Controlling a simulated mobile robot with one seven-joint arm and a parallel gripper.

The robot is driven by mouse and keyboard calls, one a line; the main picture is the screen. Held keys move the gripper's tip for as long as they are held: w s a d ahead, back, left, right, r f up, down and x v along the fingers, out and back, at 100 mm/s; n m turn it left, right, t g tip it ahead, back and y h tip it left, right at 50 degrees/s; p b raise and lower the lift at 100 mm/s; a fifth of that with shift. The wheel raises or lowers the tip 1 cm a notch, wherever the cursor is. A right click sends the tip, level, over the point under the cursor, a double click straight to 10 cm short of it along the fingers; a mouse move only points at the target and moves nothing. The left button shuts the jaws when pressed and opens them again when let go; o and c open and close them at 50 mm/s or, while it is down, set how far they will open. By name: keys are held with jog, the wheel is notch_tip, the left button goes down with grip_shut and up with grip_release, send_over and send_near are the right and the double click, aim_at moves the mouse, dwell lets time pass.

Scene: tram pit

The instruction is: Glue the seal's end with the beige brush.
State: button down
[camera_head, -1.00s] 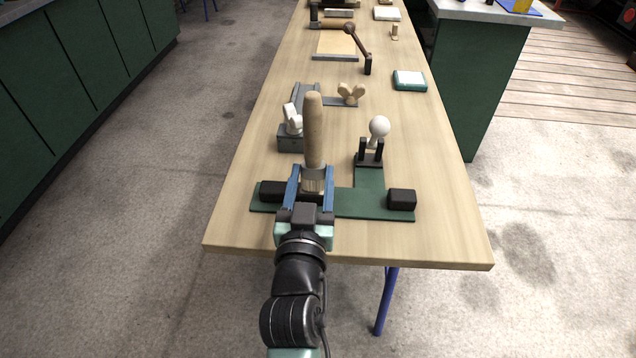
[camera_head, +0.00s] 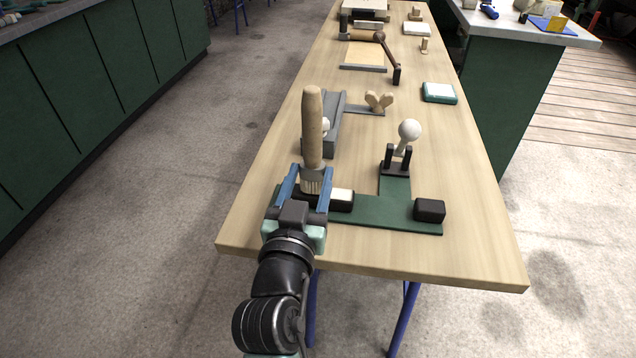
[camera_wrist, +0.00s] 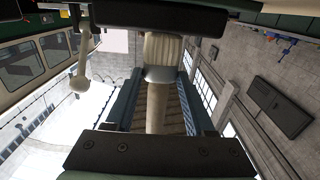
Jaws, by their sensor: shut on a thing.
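The brush (camera_head: 312,125) has a beige wooden handle and pale bristles. My gripper (camera_head: 312,183) is shut on it near its metal collar, handle up and bristles down. In the wrist view the brush (camera_wrist: 158,75) sits between the fingers (camera_wrist: 160,95). The gripper is at the left end of a green base (camera_head: 375,213) at the table's near end. A black piece with a cream top (camera_head: 341,197), perhaps the seal's end, is just right of the bristles. The fingers partly hide it, and I cannot tell whether the bristles touch it.
A black block (camera_head: 429,210) sits on the base's right end. A white ball-ended stick (camera_head: 409,131) rests in a dark holder behind. A grey clamp (camera_head: 335,125) and a wooden wing knob (camera_head: 379,101) stand farther back. A white-topped pad (camera_head: 439,92) lies right.

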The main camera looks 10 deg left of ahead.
jog(key=shift+a, duration=0.2)
jog(key=shift+d, duration=0.1)
jog(key=shift+d+r+p, duration=0.1)
jog(key=shift+d+p, duration=0.4)
jog(key=shift+p, duration=0.15)
jog(key=shift+d+p, duration=1.2)
jog(key=shift+d, duration=0.55)
jog(key=d+p, duration=0.2)
jog(key=p, duration=0.1)
jog(key=shift+d, duration=0.15)
jog(key=shift+d+p, duration=0.3)
jog(key=shift+p, duration=0.25)
jog(key=shift+d+r+p, duration=0.1)
jog(key=shift+p, duration=0.2)
jog(key=shift+d+p, duration=0.35)
jog(key=shift+p, duration=0.3)
jog(key=shift+d+f, duration=0.25)
